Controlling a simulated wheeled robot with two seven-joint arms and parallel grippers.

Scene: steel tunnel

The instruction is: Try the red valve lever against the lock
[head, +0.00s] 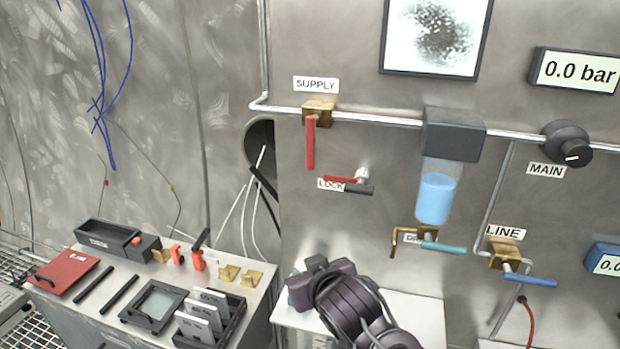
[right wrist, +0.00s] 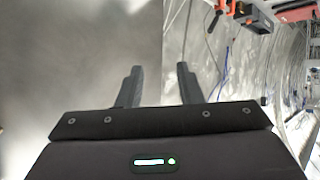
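The red valve lever (head: 310,143) hangs straight down from the brass SUPPLY valve (head: 318,112) on the pipe. Below it and to the right, the lock (head: 359,184) has a red bar, a silver part and a dark piece; it partly covers the LOCK label (head: 330,185). The lever and lock look apart. A dark purple arm of mine is low in the head view, below the lock; its gripper cannot be made out there. In the right wrist view my right gripper (right wrist: 159,69) has its fingers apart with nothing between them. My left gripper is not in view.
A clear container with blue liquid (head: 437,198), a teal-handled valve (head: 441,247) and a blue LINE lever (head: 530,280) are to the right. The MAIN knob (head: 567,145) is farther right. A bench (head: 262,292) with tools and trays stands at lower left.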

